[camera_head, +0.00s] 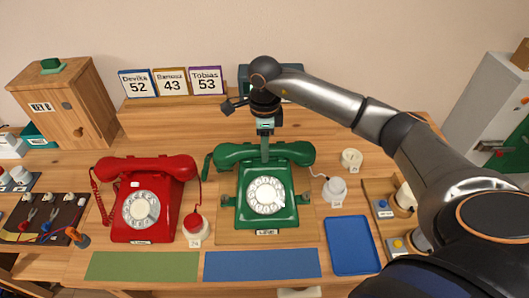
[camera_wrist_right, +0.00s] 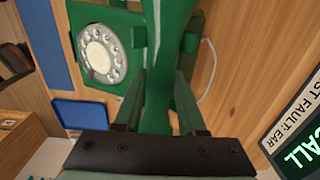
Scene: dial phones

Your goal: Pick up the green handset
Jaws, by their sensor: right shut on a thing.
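The green phone (camera_head: 283,212) stands on a wooden board in the middle of the table, its white dial facing me. Its green handset (camera_head: 297,152) lies crosswise at the top of the phone. My right gripper (camera_head: 265,152) reaches down onto the middle of the handset and is shut on it. In the right wrist view the handset (camera_wrist_right: 160,85) runs between the two fingers, with the green phone (camera_wrist_right: 75,28) beside it. I cannot tell whether the handset is clear of its cradle. My left gripper is out of view.
A red phone (camera_head: 123,224) with its handset on stands to the left. A small red-topped pot (camera_head: 195,229) is between the phones. A blue tray (camera_head: 352,246) lies at the right. Number cards (camera_head: 172,82) and a wooden cabinet (camera_head: 78,110) stand behind. Green and blue mats line the front.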

